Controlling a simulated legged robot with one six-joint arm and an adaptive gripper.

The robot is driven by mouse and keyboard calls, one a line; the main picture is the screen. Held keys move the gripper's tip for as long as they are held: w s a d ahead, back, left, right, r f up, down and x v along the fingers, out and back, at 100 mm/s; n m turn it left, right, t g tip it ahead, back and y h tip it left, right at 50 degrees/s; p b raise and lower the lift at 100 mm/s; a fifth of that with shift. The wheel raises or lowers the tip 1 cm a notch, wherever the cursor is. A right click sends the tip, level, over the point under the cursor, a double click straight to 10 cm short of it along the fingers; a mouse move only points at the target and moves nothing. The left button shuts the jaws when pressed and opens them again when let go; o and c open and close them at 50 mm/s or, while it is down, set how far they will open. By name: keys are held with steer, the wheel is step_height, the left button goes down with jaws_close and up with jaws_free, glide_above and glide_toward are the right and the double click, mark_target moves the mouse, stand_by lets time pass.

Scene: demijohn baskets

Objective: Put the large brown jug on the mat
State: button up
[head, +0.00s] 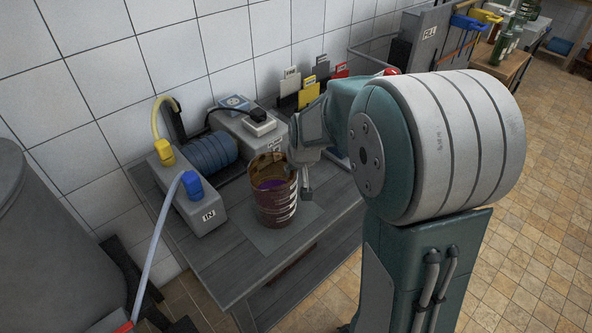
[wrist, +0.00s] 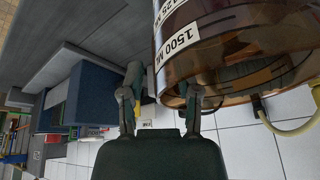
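The large brown jug (head: 275,207) is translucent, with white markings on its side and something purple inside. It stands upright on the grey mat (head: 262,242) on the bench. My gripper (head: 304,178) is at the jug's right rim, pointing down; one finger hangs outside the wall. In the wrist view my gripper (wrist: 162,90) has its fingers spread, and the jug (wrist: 225,40), labelled "1500 ML", fills the upper right. The jug's near wall edge lies between the fingers, with a visible gap to the left finger. Contact of the right finger is unclear.
A grey box marked "IN" (head: 190,205), a blue ribbed cylinder (head: 212,153) and a grey box with a black plug (head: 250,128) stand behind and left of the jug. Card holders (head: 308,90) line the tiled wall. A large grey drum (head: 45,240) is at left.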

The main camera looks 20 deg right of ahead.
steer(key=v, duration=1.1)
steer(key=s+a+r+n, duration=0.1)
steer(key=s+a, duration=0.1)
steer(key=s, duration=0.8)
steer(key=s+a+r+t, duration=0.1)
steer(key=s+a+r, duration=0.1)
steer(key=s, duration=0.8)
steer(key=shift+s+a+r+n, duration=0.2)
steer(key=shift+a+n, duration=0.2)
steer(key=shift+a, duration=0.05)
